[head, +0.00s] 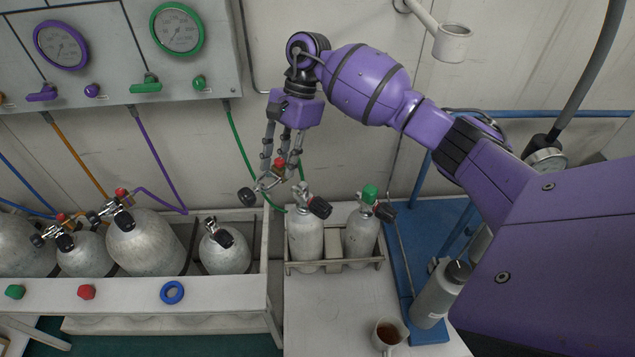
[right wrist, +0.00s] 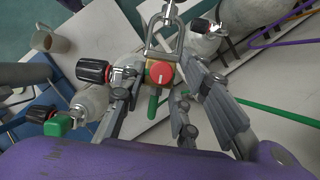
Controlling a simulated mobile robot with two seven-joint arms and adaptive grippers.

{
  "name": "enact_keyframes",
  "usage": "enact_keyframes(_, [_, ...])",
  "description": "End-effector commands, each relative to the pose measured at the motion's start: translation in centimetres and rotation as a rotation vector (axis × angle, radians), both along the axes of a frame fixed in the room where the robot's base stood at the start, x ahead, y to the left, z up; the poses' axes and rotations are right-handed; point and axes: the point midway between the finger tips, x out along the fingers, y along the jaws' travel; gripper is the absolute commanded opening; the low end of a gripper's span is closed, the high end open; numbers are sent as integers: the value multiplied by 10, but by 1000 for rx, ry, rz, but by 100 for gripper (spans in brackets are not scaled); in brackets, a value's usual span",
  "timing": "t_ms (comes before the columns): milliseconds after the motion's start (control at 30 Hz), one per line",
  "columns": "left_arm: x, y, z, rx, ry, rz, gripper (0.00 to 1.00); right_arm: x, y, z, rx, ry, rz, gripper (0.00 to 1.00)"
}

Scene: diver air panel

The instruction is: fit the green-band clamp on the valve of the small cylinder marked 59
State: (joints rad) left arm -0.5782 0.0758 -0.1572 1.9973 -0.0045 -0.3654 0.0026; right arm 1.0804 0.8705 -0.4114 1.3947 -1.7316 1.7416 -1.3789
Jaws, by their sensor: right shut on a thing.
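My right gripper (head: 281,166) is shut on a metal yoke clamp (head: 268,182) with a red dial and a black screw knob, on the green hose (head: 238,140). In the right wrist view the clamp (right wrist: 163,45) sits between the fingers, with a green piece (right wrist: 153,106) below the dial. The clamp is in the air, up and left of the valve of a small cylinder (head: 305,238) in the right rack. Another small cylinder (head: 361,238) beside it has a green cap. A small cylinder (head: 224,254) with a bare valve stands in the left trough. No number 59 is legible. My left gripper is out of view.
Larger cylinders (head: 143,246) with hoses stand in the left trough. The gauge panel (head: 110,75) is on the wall. A mug (head: 387,335) and a grey bottle (head: 437,298) stand at the front right. The bench before the right rack is clear.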

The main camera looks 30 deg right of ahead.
Motion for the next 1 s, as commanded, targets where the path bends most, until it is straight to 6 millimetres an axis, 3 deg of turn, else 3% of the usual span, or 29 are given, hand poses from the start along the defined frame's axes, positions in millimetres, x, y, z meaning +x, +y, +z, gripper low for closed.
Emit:
enact_keyframes(600, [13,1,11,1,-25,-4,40,-12,-37,-2,3,-7,-9,0])
enact_keyframes(1000, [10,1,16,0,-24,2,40,-23,-66,-8,1,-4,-9,0])
